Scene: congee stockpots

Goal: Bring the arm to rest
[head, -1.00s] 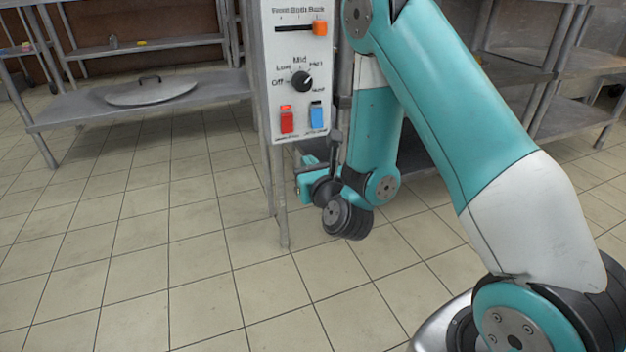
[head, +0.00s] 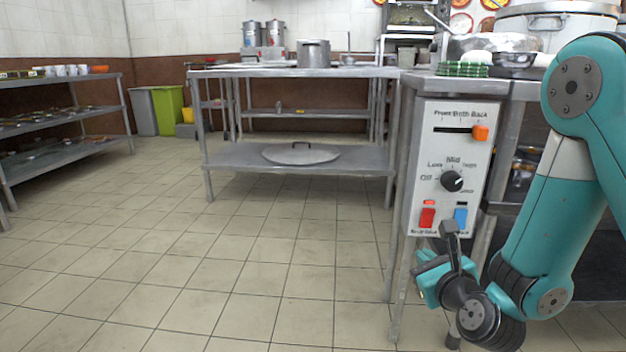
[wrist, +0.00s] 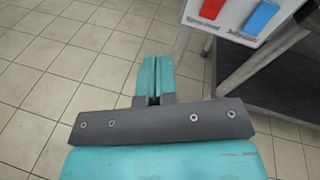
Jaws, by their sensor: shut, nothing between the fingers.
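My arm folds down at the right of the head view. My gripper (wrist: 153,82) shows in the wrist view with its two teal fingers together and nothing between them, above the tiled floor. In the head view the end of my arm hangs just in front of the lower part of a white control panel (head: 452,140); the fingertips are hard to make out there. The panel carries an orange slider, a black knob, a red switch (head: 427,217) and a blue switch (head: 460,218). Both switches also show at the top right of the wrist view, apart from the fingers.
A steel table (head: 235,158) with a round lid (head: 300,154) on its lower shelf stands behind. A big stockpot (head: 555,22) stands at the upper right. Shelves (head: 60,111) line the left, near grey and green bins (head: 168,108). The tiled floor at left and centre is clear.

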